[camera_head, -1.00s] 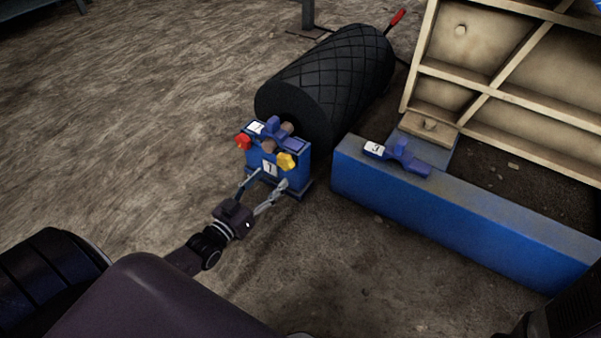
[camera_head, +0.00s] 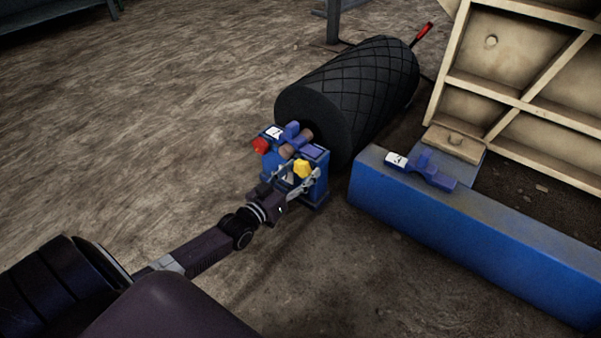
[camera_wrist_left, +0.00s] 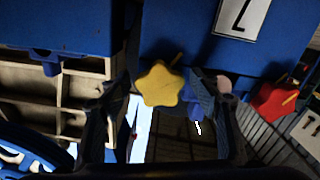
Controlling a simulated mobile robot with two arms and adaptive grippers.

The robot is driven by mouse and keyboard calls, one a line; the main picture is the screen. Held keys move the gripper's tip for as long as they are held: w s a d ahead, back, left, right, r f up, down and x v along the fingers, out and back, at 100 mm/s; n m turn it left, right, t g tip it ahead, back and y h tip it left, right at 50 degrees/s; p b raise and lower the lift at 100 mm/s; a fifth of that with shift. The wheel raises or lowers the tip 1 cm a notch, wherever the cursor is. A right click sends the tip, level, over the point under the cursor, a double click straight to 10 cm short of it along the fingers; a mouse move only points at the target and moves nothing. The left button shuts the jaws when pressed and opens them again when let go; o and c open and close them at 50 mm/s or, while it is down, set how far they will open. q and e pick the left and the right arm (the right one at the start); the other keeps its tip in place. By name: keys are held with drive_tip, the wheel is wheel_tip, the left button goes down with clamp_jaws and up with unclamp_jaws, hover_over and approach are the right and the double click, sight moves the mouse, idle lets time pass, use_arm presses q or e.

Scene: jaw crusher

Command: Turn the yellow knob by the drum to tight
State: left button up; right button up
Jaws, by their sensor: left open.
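The yellow knob (camera_head: 302,169) is star-shaped and sits on the front of a blue block (camera_head: 316,188) at the near end of the black textured drum (camera_head: 352,88). My left gripper (camera_head: 300,186) is open, with its fingertips close to the knob. In the left wrist view the yellow knob (camera_wrist_left: 158,84) lies between the two fingers of the gripper (camera_wrist_left: 152,92), nearer the left one. I cannot tell whether a finger touches it. A red knob (camera_head: 260,146) is on the same block to the left; it also shows in the left wrist view (camera_wrist_left: 273,100). My right gripper is not in view.
A long blue beam (camera_head: 470,225) lies right of the block, with a blue clamp piece (camera_head: 432,172) on top. A cream ribbed frame (camera_head: 515,95) stands behind it. A red-tipped lever (camera_head: 424,31) sticks out behind the drum. Brown floor at left is clear.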

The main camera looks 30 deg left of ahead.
use_arm(q)
drive_tip(key=c, duration=1.2)
drive_tip(key=shift+o, duration=0.2)
drive_tip(key=shift+r+n+p, duration=0.1)
drive_tip(key=shift+n+p, duration=0.85)
drive_tip(key=shift+n, duration=0.35)
drive_tip(key=shift+d+n+p, duration=0.1)
drive_tip(key=shift+n+p, duration=0.45)
drive_tip(key=shift+n, duration=1.05)
drive_tip(key=o, duration=1.2)
drive_tip(key=shift+c, duration=0.2)
